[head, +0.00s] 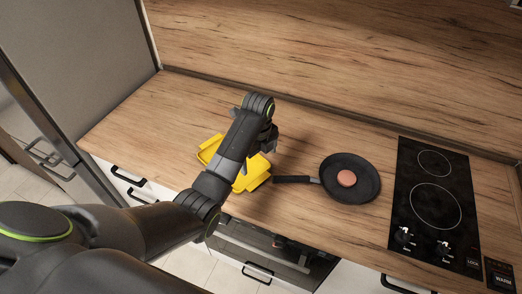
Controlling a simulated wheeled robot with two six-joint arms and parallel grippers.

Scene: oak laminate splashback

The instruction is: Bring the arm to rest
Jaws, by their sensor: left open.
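My left arm reaches in from the lower left over the wooden worktop. My left gripper (270,144) is at its end, above the right part of a yellow tray (252,178). The sight of its fingers is partly blocked by the wrist; it is open, and I see nothing held in it. The arm hides the middle of the tray. My right gripper is not in the picture.
A black frying pan (360,190) with a round brownish item (347,178) in it lies right of the tray, handle pointing left. A black two-ring hob (433,210) is farther right. The worktop (170,115) is bare at the left. A wooden splashback (330,60) rises behind.

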